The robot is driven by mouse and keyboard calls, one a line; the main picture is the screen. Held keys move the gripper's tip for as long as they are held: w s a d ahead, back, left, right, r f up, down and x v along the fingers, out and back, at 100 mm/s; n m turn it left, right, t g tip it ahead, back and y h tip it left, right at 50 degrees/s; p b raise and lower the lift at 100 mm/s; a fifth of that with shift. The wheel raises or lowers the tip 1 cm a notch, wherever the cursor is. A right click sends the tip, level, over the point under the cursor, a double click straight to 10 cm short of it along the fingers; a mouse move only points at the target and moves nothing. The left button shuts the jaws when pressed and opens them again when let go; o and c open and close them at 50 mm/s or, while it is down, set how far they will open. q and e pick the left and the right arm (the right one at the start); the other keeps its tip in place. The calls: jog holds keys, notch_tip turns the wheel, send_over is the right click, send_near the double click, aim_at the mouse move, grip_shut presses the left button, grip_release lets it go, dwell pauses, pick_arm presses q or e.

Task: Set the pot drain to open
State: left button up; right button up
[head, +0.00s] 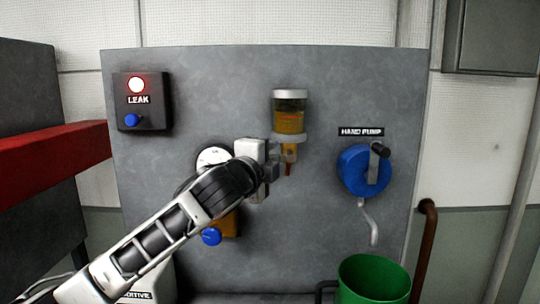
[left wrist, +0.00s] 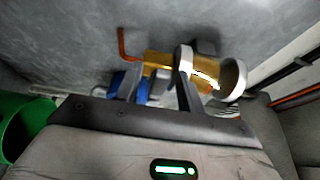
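The pot (head: 290,118) is a clear bowl of amber fluid between pale collars on the grey panel. Its amber body also shows in the left wrist view (left wrist: 168,66). Below it is a small brass-coloured drain (head: 289,150) with a red lever (head: 288,169) that points down in the head view. The bent red lever also shows in the left wrist view (left wrist: 122,44). My left gripper (head: 277,170) is just left of the drain and lever, its fingers apart with nothing clearly held. I cannot tell whether a finger touches the lever. My right gripper is in neither view.
A black LEAK box (head: 142,101) with a lit red lamp is at upper left. A blue hand pump (head: 359,170) is on the right, with a green bucket (head: 374,280) below. A white gauge (head: 212,157) is partly behind my left arm. A red beam (head: 50,150) stands far left.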

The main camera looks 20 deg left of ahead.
pick_arm(q)
grip_shut()
